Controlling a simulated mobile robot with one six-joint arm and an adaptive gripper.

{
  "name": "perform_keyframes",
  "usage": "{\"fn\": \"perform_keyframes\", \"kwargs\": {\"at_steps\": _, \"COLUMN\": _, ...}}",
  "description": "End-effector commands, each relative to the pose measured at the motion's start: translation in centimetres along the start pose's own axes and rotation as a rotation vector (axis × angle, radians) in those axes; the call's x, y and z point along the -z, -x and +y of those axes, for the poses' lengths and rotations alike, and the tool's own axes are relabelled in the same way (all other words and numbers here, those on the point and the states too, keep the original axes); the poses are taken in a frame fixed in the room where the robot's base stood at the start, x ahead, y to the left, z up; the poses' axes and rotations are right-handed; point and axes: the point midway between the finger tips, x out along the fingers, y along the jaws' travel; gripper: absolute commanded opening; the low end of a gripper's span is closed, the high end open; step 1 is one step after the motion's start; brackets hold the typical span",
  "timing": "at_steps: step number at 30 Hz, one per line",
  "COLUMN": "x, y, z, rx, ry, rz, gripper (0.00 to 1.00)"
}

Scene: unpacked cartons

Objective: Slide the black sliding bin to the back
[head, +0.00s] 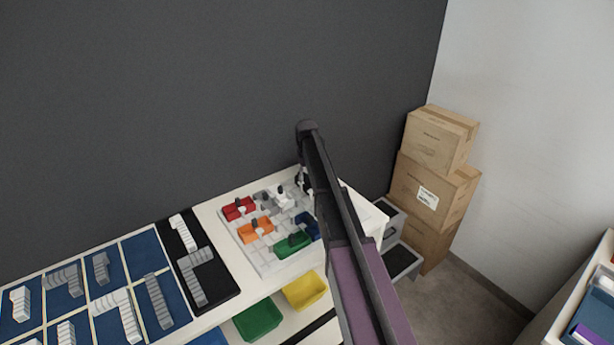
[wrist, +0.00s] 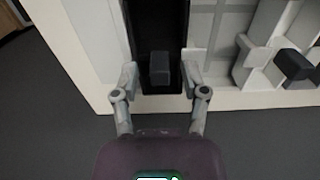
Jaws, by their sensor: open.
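The black sliding bin (wrist: 172,18) shows at the top middle of the wrist view, long and dark, with a raised black block-like handle (wrist: 160,66) at its near end. My gripper (wrist: 160,77) is open, with one finger on each side of the handle. I cannot tell whether the fingers touch it. In the head view my arm covers the part of the board where my gripper is, so the black bin cannot be made out there.
A white board (head: 262,262) on the shelf top holds red (head: 238,209), orange (head: 255,230), green (head: 292,245) and blue bins. A white bin (wrist: 255,68) with a black handle lies right of my gripper in the wrist view. Stacked cartons (head: 432,190) stand in the corner.

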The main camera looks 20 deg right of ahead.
Motion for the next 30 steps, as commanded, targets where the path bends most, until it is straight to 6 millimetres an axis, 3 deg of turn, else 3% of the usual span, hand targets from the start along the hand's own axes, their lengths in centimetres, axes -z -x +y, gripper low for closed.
{"fn": "perform_keyframes", "kwargs": {"at_steps": 14, "x": -1.8, "y": 0.0, "z": -0.1, "rx": 0.000, "ry": -0.001, "rz": -0.002, "gripper": 0.57}}
{"fn": "perform_keyframes", "kwargs": {"at_steps": 30, "x": -9.0, "y": 0.0, "z": -0.1, "rx": 0.000, "ry": -0.001, "rz": -0.002, "gripper": 0.57}}
